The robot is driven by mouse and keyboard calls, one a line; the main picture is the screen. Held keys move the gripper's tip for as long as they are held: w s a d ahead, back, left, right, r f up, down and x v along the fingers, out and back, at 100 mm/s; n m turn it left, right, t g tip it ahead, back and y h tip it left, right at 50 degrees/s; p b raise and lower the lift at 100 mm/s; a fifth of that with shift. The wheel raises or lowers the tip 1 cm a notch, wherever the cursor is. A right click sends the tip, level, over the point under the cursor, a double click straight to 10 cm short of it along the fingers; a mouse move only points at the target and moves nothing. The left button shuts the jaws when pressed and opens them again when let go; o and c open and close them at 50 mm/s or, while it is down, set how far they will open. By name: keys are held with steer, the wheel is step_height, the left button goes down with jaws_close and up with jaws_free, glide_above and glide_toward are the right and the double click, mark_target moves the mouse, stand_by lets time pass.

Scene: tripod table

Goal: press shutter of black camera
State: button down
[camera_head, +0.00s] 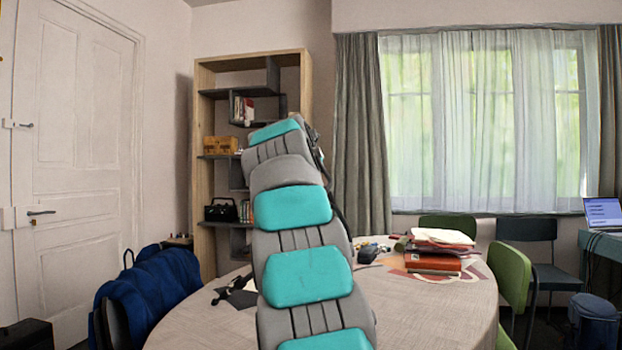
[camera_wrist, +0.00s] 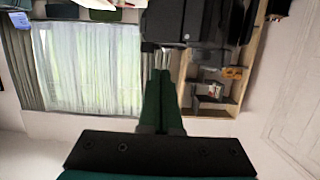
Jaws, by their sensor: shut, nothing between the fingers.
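The black camera (camera_wrist: 190,24) fills the top middle of the wrist view, which is upside down. My gripper (camera_wrist: 163,72) has its two green fingers close together, with nothing held between them. The shutter button cannot be made out. In the head view my own arm stands in the middle and hides my gripper and most or all of the camera.
A round table (camera_head: 430,310) stands ahead, with stacked books (camera_head: 437,250) at its right and dark objects (camera_head: 238,291) at its left. A blue-draped chair (camera_head: 150,290) is at left, green chairs (camera_head: 512,275) at right. A bookshelf (camera_head: 205,170) stands behind.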

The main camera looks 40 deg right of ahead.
steer(key=r+b+v, duration=0.1)
steer(key=v, duration=0.9)
steer(key=shift+a+r+b, duration=0.15)
steer(key=shift+r+b, duration=0.1)
steer(key=shift+b, duration=0.15)
steer(key=shift+s+a, duration=0.1)
